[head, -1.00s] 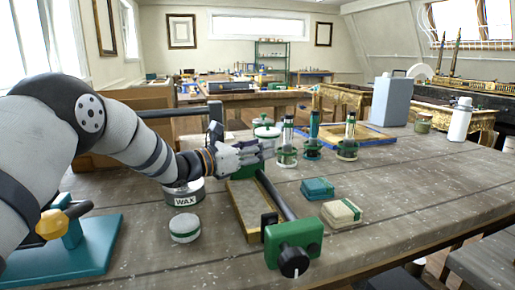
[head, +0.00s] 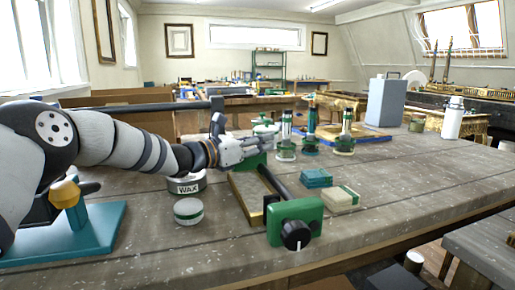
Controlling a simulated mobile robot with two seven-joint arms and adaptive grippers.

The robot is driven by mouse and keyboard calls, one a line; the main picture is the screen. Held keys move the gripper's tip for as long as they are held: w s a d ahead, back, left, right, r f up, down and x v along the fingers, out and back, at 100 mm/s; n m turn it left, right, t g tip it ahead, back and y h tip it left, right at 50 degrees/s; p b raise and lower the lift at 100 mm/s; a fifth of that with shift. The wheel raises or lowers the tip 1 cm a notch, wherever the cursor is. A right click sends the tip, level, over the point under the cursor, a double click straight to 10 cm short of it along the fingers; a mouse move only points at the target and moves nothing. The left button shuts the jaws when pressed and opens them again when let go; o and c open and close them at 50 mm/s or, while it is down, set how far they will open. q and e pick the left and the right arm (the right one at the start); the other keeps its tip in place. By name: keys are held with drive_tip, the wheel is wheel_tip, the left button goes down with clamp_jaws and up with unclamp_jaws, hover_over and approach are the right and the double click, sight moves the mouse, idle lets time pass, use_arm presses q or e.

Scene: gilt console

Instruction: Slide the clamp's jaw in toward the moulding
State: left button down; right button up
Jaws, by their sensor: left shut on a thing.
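The green clamp lies on the workbench (head: 400,195). Its front head (head: 288,215) has a black knob facing me, and a dark bar (head: 272,182) runs back to the green sliding jaw (head: 254,163). My left gripper (head: 242,152) is shut on the jaw at the far end and partly hides it. The moulding (head: 240,192), a flat piece with a wooden edge, lies beside the bar, between the jaw and the front head. Whether the jaw touches it is hard to tell. My right gripper is not in view.
A wax tin (head: 187,185) and a small round tin (head: 188,211) stand left of the moulding. Teal pads (head: 316,178) and a pale block (head: 340,199) lie right of the clamp. Several green-topped jars (head: 286,148) stand behind. The bench's right front is clear.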

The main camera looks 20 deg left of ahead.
use_arm(q)
drive_tip(key=shift+a+f, duration=0.1)
drive_tip(key=shift+f, duration=0.05)
drive_tip(key=c, duration=1.4)
unclamp_jaws()
drive_tip(key=shift+w, duration=0.15)
drive_tip(key=shift+o, duration=0.2)
drive_tip(key=v, duration=0.7)
drive_tip(key=shift+s+a, duration=0.15)
drive_tip(key=shift+s, duration=0.15)
